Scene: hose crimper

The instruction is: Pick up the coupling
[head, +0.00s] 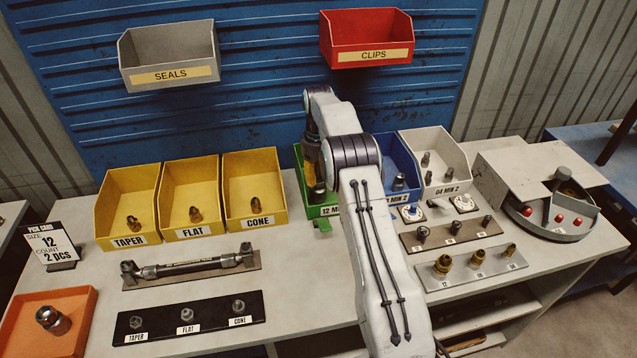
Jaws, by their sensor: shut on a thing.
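My gripper (313,172) points down into the green bin (302,177) at the middle back of the bench, whose label reads "12 MIN" with the rest hidden by my arm. It is shut on a coupling, but my arm covers most of the fingers and the hold itself is hard to make out. A dark metal coupling (318,192) shows low in the green bin, at the gripper's tip. The orange tray (84,299) at the front left has a metal coupling (53,320) in it. A pick card (51,245) reads size 12, count 2 pcs.
Yellow bins (128,200) marked taper, flat and cone stand left of the green bin. A blue bin (397,160) and a white bin (437,150) stand right. A hose (190,266) and sample boards (190,318) lie in front. A round guarded station (549,225) is far right.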

